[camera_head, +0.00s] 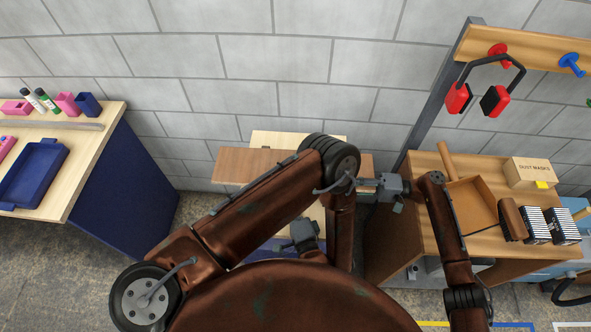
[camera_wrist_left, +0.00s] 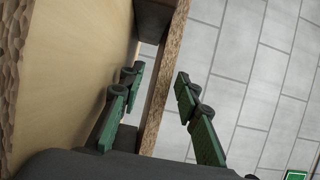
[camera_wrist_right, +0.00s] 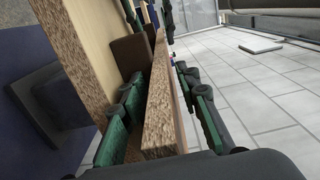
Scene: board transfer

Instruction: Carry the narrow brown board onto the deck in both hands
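The narrow brown board (camera_head: 240,165) lies crosswise in the middle of the head view, its centre hidden by my left arm. Pale wood, apparently the deck (camera_head: 280,138), shows behind it and also in the left wrist view (camera_wrist_left: 75,70). My left gripper (camera_wrist_left: 160,90) is open, with the board (camera_wrist_left: 166,75) between its fingers and gaps visible. My right gripper (camera_wrist_right: 160,80) is open around the board near its end; the board (camera_wrist_right: 160,115) shows its speckled edge. Brown blocks (camera_wrist_right: 131,54) sit between the board and the pale panel in the wrist views.
A pale bench (camera_head: 88,150) at left carries a blue tray (camera_head: 35,172) and cups. A wooden bench (camera_head: 430,165) at right holds a dustpan (camera_head: 472,203), a dust mask box (camera_head: 530,172) and a brush. Ear defenders (camera_head: 495,100) hang above. A block wall closes the back.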

